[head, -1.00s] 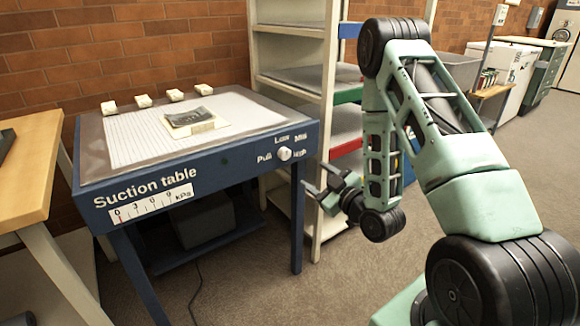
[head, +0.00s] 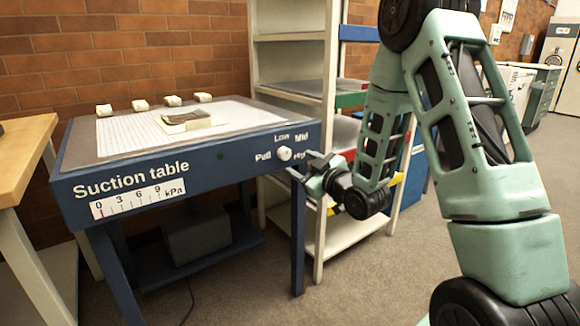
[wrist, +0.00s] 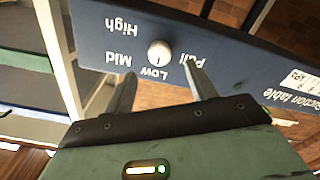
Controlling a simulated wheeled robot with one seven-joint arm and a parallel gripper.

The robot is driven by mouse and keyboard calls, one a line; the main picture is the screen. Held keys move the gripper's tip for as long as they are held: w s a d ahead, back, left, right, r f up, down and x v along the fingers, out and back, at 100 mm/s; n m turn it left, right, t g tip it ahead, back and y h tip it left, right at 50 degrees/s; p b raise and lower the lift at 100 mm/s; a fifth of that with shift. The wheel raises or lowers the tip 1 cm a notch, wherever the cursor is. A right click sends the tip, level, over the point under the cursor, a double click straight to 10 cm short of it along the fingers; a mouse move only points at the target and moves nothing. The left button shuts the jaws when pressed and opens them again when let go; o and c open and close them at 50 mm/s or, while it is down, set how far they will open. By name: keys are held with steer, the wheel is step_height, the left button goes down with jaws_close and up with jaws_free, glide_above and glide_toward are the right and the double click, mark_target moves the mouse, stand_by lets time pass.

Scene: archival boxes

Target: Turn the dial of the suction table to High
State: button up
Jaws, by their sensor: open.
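The suction table (head: 235,155) is a blue bench with a pale gridded top. Its dial (head: 284,153) is a small round white knob on the front face near the right corner. The labels Pull, Low, Mid and High stand around it. In the wrist view the dial (wrist: 159,52) appears upside down with its labels, ahead of and between my fingertips. I cannot tell clearly which label it points to. My gripper (head: 303,165) is open and empty, just in front of the dial and apart from it as far as I can see. Its fingers also show in the wrist view (wrist: 160,72).
A gauge (head: 138,199) on the table front has its red mark at 0. A flat item (head: 187,120) and several small white blocks (head: 171,100) lie on top. A shelf unit (head: 330,110) stands close behind my gripper. A wooden table (head: 20,150) is at left.

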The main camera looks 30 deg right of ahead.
mark_target(287, 155)
steer(key=w, duration=0.6)
steer(key=shift+w+a+b, duration=0.1)
steer(key=shift+b, duration=0.2)
steer(key=c, duration=1)
